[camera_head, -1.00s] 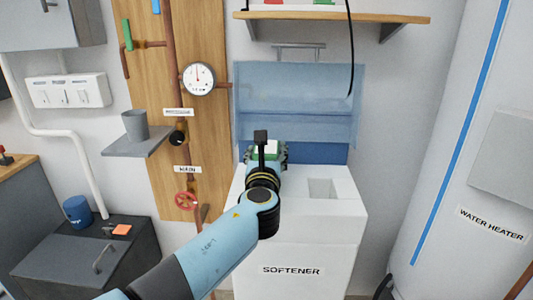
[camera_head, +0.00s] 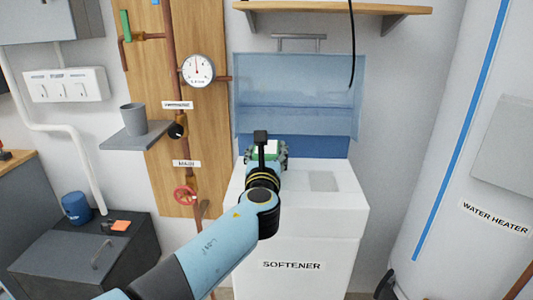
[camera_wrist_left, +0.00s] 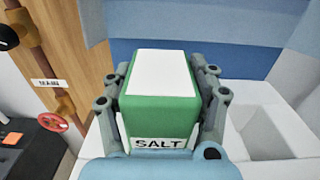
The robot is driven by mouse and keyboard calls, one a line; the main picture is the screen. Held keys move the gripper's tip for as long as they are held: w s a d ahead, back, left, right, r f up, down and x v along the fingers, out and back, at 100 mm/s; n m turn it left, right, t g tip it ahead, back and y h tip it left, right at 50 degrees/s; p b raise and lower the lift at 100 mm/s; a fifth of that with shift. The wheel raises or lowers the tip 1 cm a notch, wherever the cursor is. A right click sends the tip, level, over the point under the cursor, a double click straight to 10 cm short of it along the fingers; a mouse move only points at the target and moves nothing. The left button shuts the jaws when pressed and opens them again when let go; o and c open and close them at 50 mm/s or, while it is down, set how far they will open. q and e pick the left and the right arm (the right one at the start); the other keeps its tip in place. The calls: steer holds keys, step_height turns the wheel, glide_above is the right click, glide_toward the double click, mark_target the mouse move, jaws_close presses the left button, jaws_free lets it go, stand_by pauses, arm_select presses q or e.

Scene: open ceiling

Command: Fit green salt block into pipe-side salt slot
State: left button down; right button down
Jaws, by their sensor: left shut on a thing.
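My left gripper (camera_head: 266,152) is over the left part of the white softener (camera_head: 315,222), on the side near the pipes. It is shut on the green salt block (camera_wrist_left: 160,105), which has a white top and a SALT label. The block also shows in the head view (camera_head: 268,148), partly behind my wrist. An empty square slot (camera_head: 323,181) is open in the softener top, right of the block; it also shows in the left wrist view (camera_wrist_left: 270,132). The pipe-side slot is hidden under the block and gripper, so I cannot tell whether the block is inside it. My right gripper is not in view.
The clear blue lid (camera_head: 297,95) stands raised behind the softener. A black cable (camera_head: 351,50) hangs in front of it. Pipes with a gauge (camera_head: 197,69) and red valve (camera_head: 185,194) are at left. The water heater (camera_head: 470,150) stands at right.

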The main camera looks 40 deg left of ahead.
arm_select(q)
steer(key=shift+f+b, duration=1.2)
steer(key=shift+b, duration=0.05)
steer(key=c, duration=0.7)
jaws_free()
steer(key=shift+r, duration=0.1)
steer(key=o, duration=0.4)
